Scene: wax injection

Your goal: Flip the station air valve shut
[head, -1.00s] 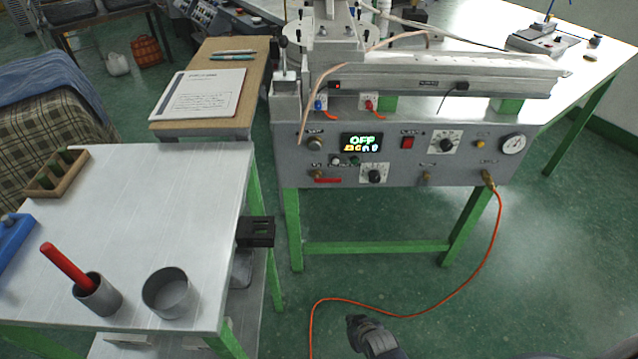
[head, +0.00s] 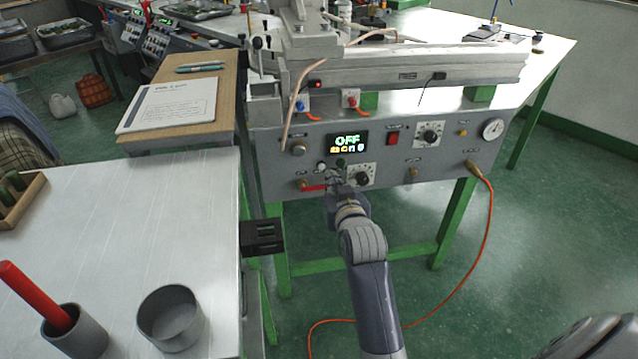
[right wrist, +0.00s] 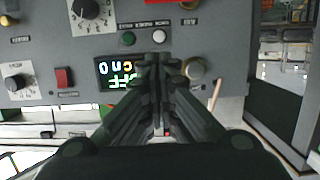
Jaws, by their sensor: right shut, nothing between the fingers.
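The station air valve has a brass body (head: 302,185) and a red lever (head: 314,188), low on the left of the grey front panel. The lever lies level, pointing right from the body. In the right wrist view, which shows the panel upside down, the red lever (right wrist: 160,2) is cut by the top edge. My right gripper (head: 336,183) is shut and empty, in front of the panel just right of the lever's end. Its closed fingertips (right wrist: 159,62) show near the small buttons; I cannot tell whether they touch anything. My left gripper is not in view.
The panel (head: 400,175) also carries a lit display (head: 347,143) reading OFF, a dial (head: 362,175), a red switch (head: 393,138) and a gauge (head: 493,129). An orange hose (head: 490,230) hangs at right. A metal table (head: 130,230) with cups stands at left.

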